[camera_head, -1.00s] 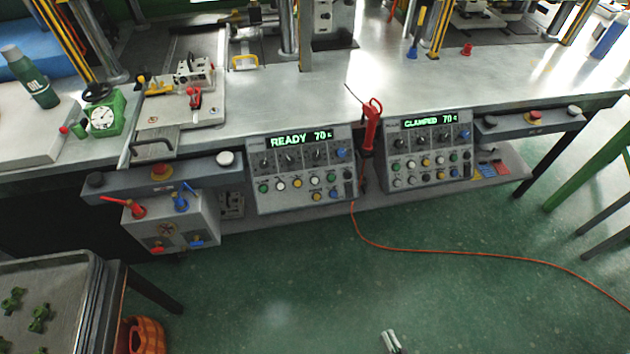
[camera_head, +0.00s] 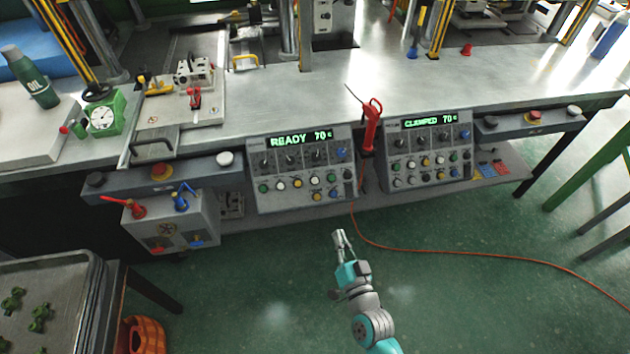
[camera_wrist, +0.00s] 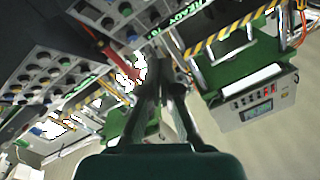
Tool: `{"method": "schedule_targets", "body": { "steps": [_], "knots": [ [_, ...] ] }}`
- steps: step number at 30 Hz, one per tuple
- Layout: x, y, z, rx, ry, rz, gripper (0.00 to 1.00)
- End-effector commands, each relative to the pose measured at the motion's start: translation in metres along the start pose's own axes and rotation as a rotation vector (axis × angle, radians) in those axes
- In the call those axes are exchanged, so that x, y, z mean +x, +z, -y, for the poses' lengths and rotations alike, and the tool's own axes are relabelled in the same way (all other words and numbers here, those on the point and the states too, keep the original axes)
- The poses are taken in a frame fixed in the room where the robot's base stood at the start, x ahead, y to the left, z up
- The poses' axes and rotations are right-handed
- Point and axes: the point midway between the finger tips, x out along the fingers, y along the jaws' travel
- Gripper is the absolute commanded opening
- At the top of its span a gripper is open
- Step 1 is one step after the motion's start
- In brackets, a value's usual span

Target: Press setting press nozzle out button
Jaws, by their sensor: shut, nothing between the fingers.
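Two grey control panels hang on the front of the bench in the head view. The left panel (camera_head: 283,161) has a green display reading READY 70 and rows of knobs and coloured buttons. The right panel (camera_head: 430,137) has a similar layout and a display reading CLAMPED 70. Button labels are too small to read, so I cannot tell which is the nozzle out button. My gripper (camera_head: 340,238) is shut and empty, over the floor below and in front of the panels, apart from both. In the wrist view, a tilted panel (camera_wrist: 38,68) shows at the left.
A red-handled tool (camera_head: 371,126) hangs between the panels, with an orange cable (camera_head: 450,252) across the floor. A grey valve box (camera_head: 180,226) with red and blue levers stands left of the panels. A metal tray (camera_head: 45,262) is at lower left. Floor around my arm is clear.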

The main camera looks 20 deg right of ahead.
Motion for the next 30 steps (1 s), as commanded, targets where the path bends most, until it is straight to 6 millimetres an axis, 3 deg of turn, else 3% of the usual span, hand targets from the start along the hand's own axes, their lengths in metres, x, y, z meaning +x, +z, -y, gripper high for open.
{"method": "schedule_targets", "body": {
  "steps": [1, 6, 12, 18, 30],
  "knots": [
    [0.019, -0.002, 0.002, 0.021, -0.006, -0.013, 0.00],
    [0.071, -0.010, 0.009, 0.089, -0.021, -0.044, 0.00],
    [0.116, -0.019, 0.016, 0.148, -0.035, -0.067, 0.00],
    [0.134, -0.024, 0.020, 0.174, -0.041, -0.076, 0.00],
    [0.136, -0.024, 0.020, 0.176, -0.041, -0.076, 0.00]
  ]
}}
